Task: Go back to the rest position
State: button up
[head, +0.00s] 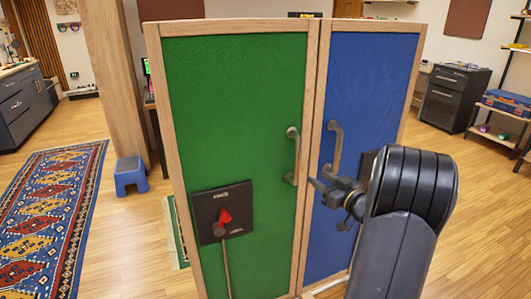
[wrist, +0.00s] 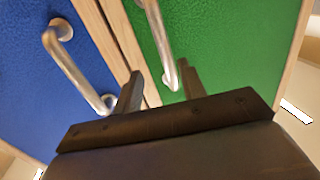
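My gripper (head: 318,184) is in front of a tall two-door cabinet, close to the seam between its doors. The green door (head: 235,110) has a metal bar handle (head: 293,156), just left of my gripper in the head view. The blue door (head: 370,90) has a similar handle (head: 335,146). Both doors look shut. In the wrist view the green door's handle (wrist: 160,40) passes close to the fingers; I cannot tell whether they touch. My arm hides part of the blue door.
A blue stool (head: 130,176) and a patterned rug (head: 50,220) lie to the left. A dark drawer unit (head: 450,98) and shelves stand at right. Floor at far right is clear.

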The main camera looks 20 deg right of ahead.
aim_at(297, 166)
jog(key=w, duration=0.3)
jog(key=w+a, duration=0.1)
jog(key=w, duration=0.3)
jog(key=w+a, duration=0.1)
jog(key=w, duration=0.2)
jog(key=shift+w+a+p, duration=0.15)
jog(key=shift+w+p, duration=0.05)
jog(key=shift+p, duration=0.15)
jog(key=shift+a, duration=0.3)
jog(key=shift+s+a, duration=0.1)
jog(key=shift+a, duration=0.05)
